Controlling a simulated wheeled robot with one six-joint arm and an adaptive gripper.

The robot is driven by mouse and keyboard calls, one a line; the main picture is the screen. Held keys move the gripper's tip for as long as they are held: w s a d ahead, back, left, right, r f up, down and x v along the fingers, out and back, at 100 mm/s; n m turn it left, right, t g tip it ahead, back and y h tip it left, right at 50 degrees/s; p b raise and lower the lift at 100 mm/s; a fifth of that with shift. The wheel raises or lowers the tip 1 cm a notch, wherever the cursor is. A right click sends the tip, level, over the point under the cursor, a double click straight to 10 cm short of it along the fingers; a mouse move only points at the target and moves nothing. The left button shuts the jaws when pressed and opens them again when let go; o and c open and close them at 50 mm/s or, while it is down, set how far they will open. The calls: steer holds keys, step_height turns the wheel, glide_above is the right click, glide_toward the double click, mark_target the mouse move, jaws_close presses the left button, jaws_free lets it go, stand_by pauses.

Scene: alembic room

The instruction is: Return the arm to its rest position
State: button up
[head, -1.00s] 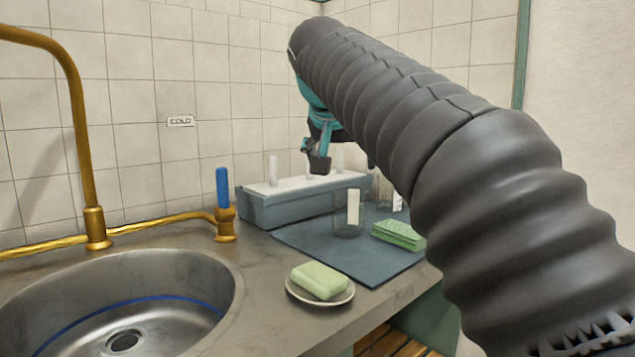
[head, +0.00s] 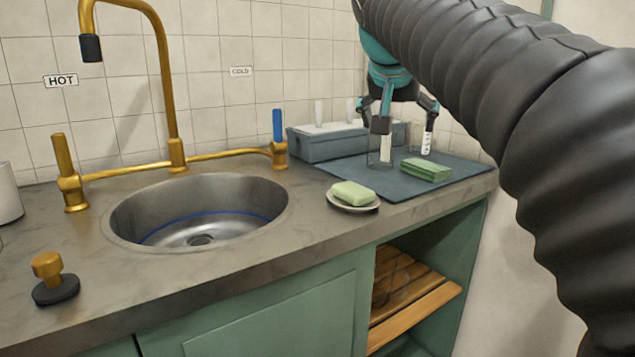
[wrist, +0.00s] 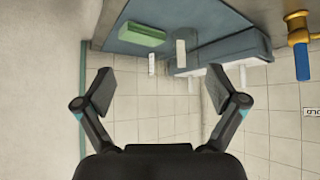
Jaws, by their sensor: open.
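My gripper (head: 405,118) hangs in the air at the right of the head view, above the blue-grey mat and in front of the grey box. Its fingers are spread apart. In the wrist view my gripper (wrist: 160,95) is open with nothing between the fingers, facing the tiled wall. My dark ribbed arm reaches in from the right edge of the head view. Part of the glassware on the mat is hidden behind the fingers.
A grey box (head: 325,148) with a white top stands at the wall. The mat (head: 385,190) holds a green sponge (head: 427,169) and glassware (head: 385,152). A soap dish (head: 355,207) with green soap (head: 352,192), a sink (head: 130,222) and brass taps (head: 75,190) lie left. An open shelf (head: 420,312) is below.

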steer(key=s+d+f+n+g+y, duration=0.1)
steer(key=s+f+n, duration=0.1)
steer(key=s+f, duration=1.1)
steer(key=s+d+f+n+g+y, duration=0.1)
steer(key=s+f+n+y, duration=0.1)
steer(key=s+f, duration=1)
step_height(320, 180, down, 7)
steer(key=shift+s+f+g, duration=0.2)
steer(key=shift+s+g, duration=0.1)
steer(key=shift+s, duration=0.1)
